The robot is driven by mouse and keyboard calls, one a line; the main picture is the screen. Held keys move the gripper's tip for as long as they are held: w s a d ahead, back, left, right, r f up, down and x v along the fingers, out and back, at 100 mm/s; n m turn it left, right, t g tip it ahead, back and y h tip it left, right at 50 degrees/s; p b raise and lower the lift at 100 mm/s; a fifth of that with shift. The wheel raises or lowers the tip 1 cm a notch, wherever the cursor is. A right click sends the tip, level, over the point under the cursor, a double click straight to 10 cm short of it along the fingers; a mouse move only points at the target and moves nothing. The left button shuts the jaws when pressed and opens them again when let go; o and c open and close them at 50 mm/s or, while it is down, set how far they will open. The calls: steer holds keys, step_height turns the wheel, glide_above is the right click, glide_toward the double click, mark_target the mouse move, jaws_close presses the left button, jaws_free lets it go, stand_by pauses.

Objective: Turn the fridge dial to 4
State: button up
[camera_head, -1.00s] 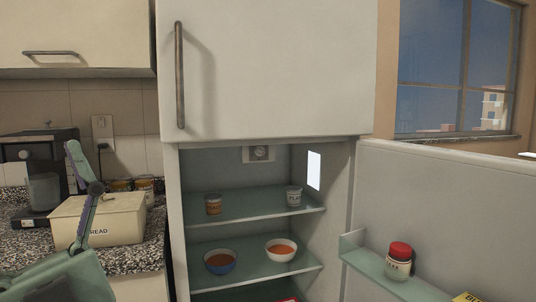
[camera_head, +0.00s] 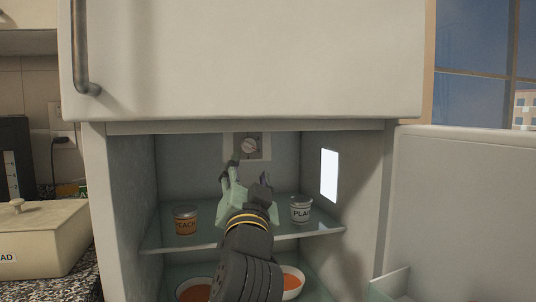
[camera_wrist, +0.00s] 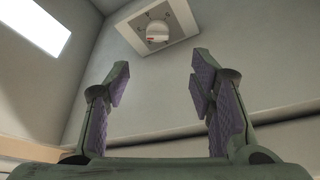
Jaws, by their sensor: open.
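The fridge dial (camera_head: 249,146) is a round knob on a square plate, high on the back wall inside the open fridge. In the wrist view the dial (camera_wrist: 158,31) is white with a small red mark, beyond and above the fingertips. The numbers around it are too small to read. My gripper (camera_head: 248,175) is inside the fridge, just below and in front of the dial. In the wrist view my gripper (camera_wrist: 157,80) is open and empty, its purple-padded fingers spread apart and not touching the dial.
A peach cup (camera_head: 186,220) and a plain cup (camera_head: 301,210) stand on the glass shelf (camera_head: 158,240), either side of my arm. Two bowls, one a white bowl (camera_head: 293,284), sit below. A lit panel (camera_head: 329,175) is on the right wall. The open door (camera_head: 470,200) is at right.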

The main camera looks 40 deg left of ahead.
mark_target(250, 146)
steer(key=p+x, duration=0.2)
steer(key=x, duration=0.7)
steer(key=shift+w+a, duration=0.15)
steer(key=shift+w, duration=0.2)
steer(key=shift+w+a+r, duration=0.1)
steer(key=shift+w+a, duration=0.25)
steer(key=shift+w, duration=0.2)
steer(key=shift+c, duration=0.4)
steer(key=c, duration=1.1)
